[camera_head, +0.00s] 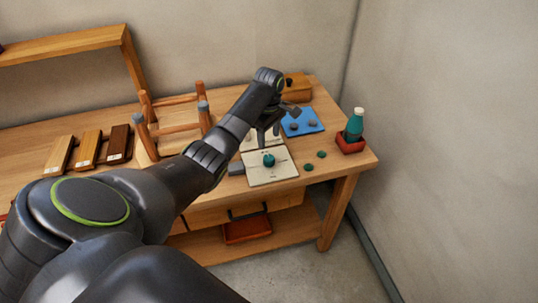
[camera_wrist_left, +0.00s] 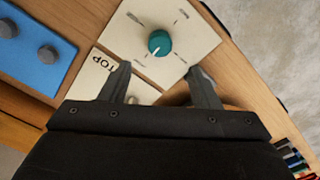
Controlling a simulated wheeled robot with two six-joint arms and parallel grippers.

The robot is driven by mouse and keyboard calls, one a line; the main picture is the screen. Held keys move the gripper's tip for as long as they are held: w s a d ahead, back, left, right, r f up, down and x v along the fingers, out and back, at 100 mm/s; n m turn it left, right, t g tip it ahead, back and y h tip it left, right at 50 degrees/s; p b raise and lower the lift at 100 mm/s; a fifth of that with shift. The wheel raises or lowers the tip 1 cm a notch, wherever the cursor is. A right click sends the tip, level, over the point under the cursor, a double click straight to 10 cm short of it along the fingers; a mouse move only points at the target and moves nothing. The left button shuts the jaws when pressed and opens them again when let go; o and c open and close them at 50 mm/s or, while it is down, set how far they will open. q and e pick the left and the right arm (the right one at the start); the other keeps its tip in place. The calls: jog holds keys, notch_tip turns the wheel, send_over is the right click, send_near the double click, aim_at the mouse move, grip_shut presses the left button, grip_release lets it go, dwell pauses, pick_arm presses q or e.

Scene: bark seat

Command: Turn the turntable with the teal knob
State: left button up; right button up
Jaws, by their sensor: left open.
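The teal knob (camera_head: 269,160) stands on a cream panel (camera_head: 284,173) with printed marks, near the table's front edge. In the left wrist view the knob (camera_wrist_left: 160,42) has a white pointer line. My left gripper (camera_head: 268,134) is open and empty, with its fingers pointing down just behind the knob. In the wrist view its two fingertips (camera_wrist_left: 160,76) are spread apart, with the knob beyond them and not between them. A wooden stool frame (camera_head: 176,127) with upright legs stands left of my arm. My right gripper is not in view.
Beside the panel lies a second cream plate with black lettering (camera_wrist_left: 100,68). Wood samples (camera_head: 89,148) lie left.

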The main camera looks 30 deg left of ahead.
aim_at(269, 157)
pick_arm(q)
notch_tip(269, 157, down, 10)
jog(key=shift+r, duration=0.1)
jog(key=shift+c, duration=0.5)
jog(key=c, duration=0.9)
